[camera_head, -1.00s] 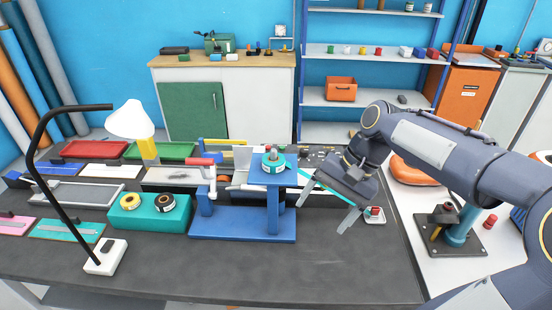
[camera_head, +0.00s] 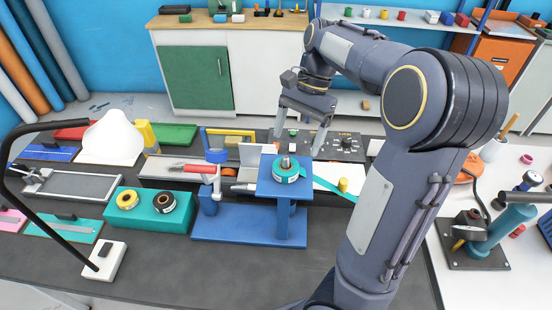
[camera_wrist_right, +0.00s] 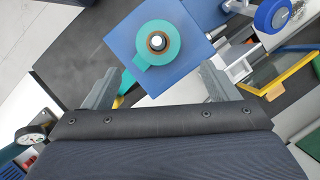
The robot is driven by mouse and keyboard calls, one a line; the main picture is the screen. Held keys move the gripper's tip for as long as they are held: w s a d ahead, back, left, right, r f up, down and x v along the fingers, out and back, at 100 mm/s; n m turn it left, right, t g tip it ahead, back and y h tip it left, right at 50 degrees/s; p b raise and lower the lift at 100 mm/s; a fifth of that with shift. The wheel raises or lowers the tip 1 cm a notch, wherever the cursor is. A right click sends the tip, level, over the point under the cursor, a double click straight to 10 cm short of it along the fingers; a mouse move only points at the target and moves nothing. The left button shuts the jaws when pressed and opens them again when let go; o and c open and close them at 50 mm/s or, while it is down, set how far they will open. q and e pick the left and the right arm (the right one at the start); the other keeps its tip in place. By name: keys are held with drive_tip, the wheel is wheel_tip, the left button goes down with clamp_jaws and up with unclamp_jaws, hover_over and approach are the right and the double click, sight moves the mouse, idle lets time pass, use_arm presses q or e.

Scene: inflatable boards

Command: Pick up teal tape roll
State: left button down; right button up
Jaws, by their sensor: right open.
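The teal tape roll (camera_head: 286,170) sits on the raised square platform of a blue stand (camera_head: 262,187), around a short post. A loose teal strip (camera_head: 325,186) trails from it to the right. In the right wrist view the roll (camera_wrist_right: 144,45) lies ahead of the fingers, seen from above with the post in its core. My right gripper (camera_head: 297,143) is open and empty, behind the stand and above the bench, apart from the roll. Its two fingers (camera_wrist_right: 160,88) also show in the right wrist view, spread on either side. My left gripper is not in view.
A teal block (camera_head: 150,224) with a yellow and a dark roll stands left of the stand. A black lamp (camera_head: 30,180) stands at the left. A blue clamp-like fixture (camera_head: 213,165) is beside the stand. The front bench surface (camera_head: 200,280) is clear.

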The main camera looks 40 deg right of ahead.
sight(289, 162)
drive_tip(key=x, duration=0.7)
drive_tip(key=shift+s+a+r+p, duration=0.15)
drive_tip(key=shift+a+p, duration=0.05)
drive_tip(key=shift+p, duration=0.2)
drive_tip(key=c, duration=1.1)
